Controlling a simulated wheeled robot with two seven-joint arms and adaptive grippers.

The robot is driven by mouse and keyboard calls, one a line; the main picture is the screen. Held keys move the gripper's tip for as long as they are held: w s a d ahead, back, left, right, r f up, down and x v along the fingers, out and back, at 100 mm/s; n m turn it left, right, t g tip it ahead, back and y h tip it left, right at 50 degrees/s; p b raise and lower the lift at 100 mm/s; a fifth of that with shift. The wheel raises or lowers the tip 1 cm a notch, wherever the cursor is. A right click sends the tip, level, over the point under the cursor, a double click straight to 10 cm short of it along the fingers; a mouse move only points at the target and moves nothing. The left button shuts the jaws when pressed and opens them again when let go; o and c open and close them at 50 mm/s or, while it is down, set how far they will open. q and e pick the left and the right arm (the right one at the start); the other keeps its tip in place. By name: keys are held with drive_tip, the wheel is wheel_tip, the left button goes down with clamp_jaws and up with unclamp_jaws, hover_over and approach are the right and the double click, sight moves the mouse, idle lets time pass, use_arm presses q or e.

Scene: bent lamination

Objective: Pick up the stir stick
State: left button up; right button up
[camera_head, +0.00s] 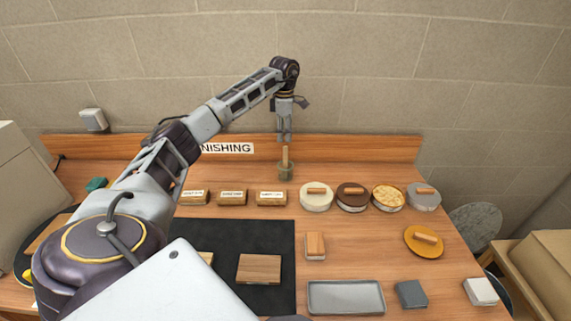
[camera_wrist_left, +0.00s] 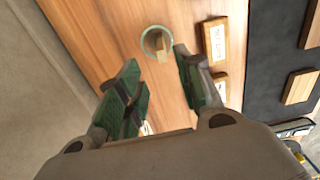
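The stir stick (camera_head: 285,155) is a light wooden stick standing upright in a small grey-green cup (camera_head: 286,172) at the back of the bench. In the left wrist view the stick (camera_wrist_left: 162,53) shows end-on inside the round cup (camera_wrist_left: 150,36). My left gripper (camera_head: 284,138) points down right above the stick in the head view. In the left wrist view its green-padded fingers (camera_wrist_left: 158,82) are apart, with the stick and cup beyond the gap between them. Nothing is held. My right gripper is not in view.
A black mat (camera_head: 281,234) with a wooden board (camera_head: 259,268) lies in front. A metal tray (camera_head: 346,297) is at the front right. A low backboard (camera_head: 355,148) stands behind.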

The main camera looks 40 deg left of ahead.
sight(285, 148)
use_arm(q)
drive_tip(key=shift+f, duration=0.85)
drive_tip(key=shift+d+f+p, duration=0.15)
drive_tip(key=shift+f+p, duration=0.25)
drive_tip(key=shift+f, duration=0.6)
drive_tip(key=shift+d+f+p, duration=0.15)
drive_tip(key=shift+f+p, duration=0.2)
drive_tip(key=shift+f, duration=1.25)
clamp_jaws()
